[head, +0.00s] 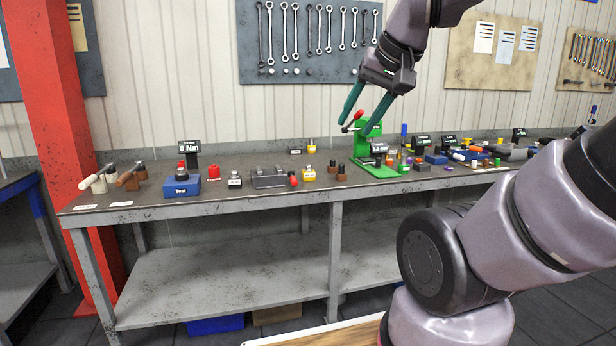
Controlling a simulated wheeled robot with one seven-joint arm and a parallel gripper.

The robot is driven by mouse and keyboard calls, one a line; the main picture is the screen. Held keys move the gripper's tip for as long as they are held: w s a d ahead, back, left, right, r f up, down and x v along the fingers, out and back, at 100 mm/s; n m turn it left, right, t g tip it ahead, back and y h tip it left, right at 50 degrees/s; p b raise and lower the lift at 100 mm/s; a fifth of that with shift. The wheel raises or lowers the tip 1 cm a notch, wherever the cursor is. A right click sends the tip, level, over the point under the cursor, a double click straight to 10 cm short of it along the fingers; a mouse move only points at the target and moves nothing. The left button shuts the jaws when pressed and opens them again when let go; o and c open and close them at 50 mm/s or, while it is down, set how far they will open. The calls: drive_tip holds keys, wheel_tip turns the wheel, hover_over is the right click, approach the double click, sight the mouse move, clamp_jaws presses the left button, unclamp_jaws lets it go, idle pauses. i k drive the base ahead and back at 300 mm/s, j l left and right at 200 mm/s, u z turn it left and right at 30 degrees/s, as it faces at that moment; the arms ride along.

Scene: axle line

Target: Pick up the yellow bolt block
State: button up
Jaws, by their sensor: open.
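My gripper (357,127) hangs above the back of the workbench (250,196), its two teal fingers apart and pointing down. Its fingertips are in front of or beside a green upright stand (362,146); the depth between them is hard to judge. A small yellow block (308,176) with a dark top sits on the bench, left of and below the gripper in the picture. A second small yellow piece (311,145) stands farther back. Both are too small to tell for certain which is the bolt block. Neither is between the fingers.
A grey metal fixture (268,178) with a red knob lies left of the front yellow block, and brown pieces (342,172) stand right of it. A blue tester (181,187) stands at left. Several small parts crowd the bench's right side. The front edge is mostly clear.

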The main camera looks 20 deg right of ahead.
sight(307, 176)
drive_tip(key=i+j+z, duration=0.15)
drive_tip(key=i+j, duration=0.2)
drive_tip(key=i+j+z, duration=0.1)
drive_tip(key=i+j, duration=0.35)
drive_tip(key=i+j+z, duration=0.15)
drive_tip(key=i+j, duration=0.2)
drive_tip(key=i+j+z, duration=0.15)
drive_tip(key=i+j, duration=0.2)
drive_tip(key=j, duration=0.2)
drive_tip(key=i+j+z, duration=0.1)
drive_tip(key=i+j, duration=0.2)
drive_tip(key=j, duration=0.2)
